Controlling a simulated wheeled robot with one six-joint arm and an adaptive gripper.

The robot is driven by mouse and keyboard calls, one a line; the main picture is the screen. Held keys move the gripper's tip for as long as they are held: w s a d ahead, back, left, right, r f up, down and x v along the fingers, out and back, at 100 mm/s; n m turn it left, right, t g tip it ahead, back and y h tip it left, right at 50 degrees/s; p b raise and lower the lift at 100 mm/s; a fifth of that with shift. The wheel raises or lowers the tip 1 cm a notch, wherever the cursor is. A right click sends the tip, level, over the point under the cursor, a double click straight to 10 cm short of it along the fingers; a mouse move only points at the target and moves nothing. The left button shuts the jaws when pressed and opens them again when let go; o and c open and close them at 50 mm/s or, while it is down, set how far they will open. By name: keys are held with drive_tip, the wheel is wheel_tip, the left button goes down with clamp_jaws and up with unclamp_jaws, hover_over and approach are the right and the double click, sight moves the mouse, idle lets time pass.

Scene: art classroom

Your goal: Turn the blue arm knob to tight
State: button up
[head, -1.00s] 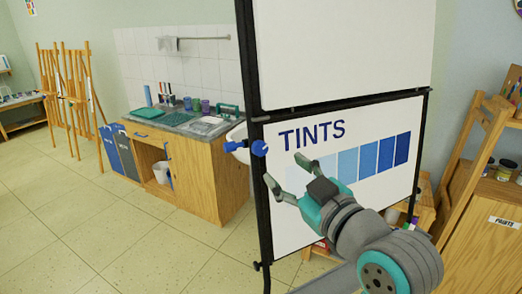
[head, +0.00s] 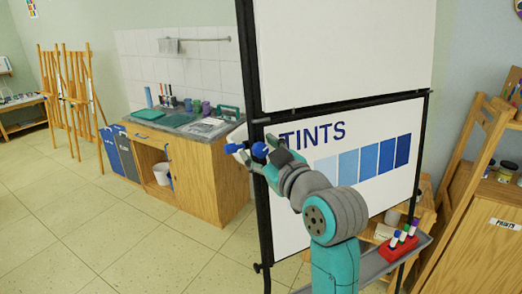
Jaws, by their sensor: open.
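The blue arm knob (head: 259,150) sits on the left post of the black-framed board (head: 257,200), at the height of the TINTS heading. A second blue part (head: 231,148) shows just left of it, at the post's outer side. My gripper (head: 254,156) is open at the knob, with its fingers around or right beside it. Whether the fingers touch the knob cannot be told.
A ledge (head: 375,268) under the board holds a red marker holder (head: 398,248). A wooden cabinet (head: 205,180) with a sink counter stands behind to the left. A wooden shelf (head: 490,220) is at the right. The tiled floor at left is clear.

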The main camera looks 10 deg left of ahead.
clamp_jaws()
idle(0.3)
drive_tip(key=m+h, duration=0.1)
drive_tip(key=m, duration=0.4)
drive_tip(key=shift+m+t, duration=0.3)
drive_tip(key=m, duration=0.3)
drive_tip(key=m+h, duration=0.1)
drive_tip(key=m, duration=0.2)
drive_tip(key=shift+t+h, duration=0.3)
drive_tip(key=shift+m, duration=0.3)
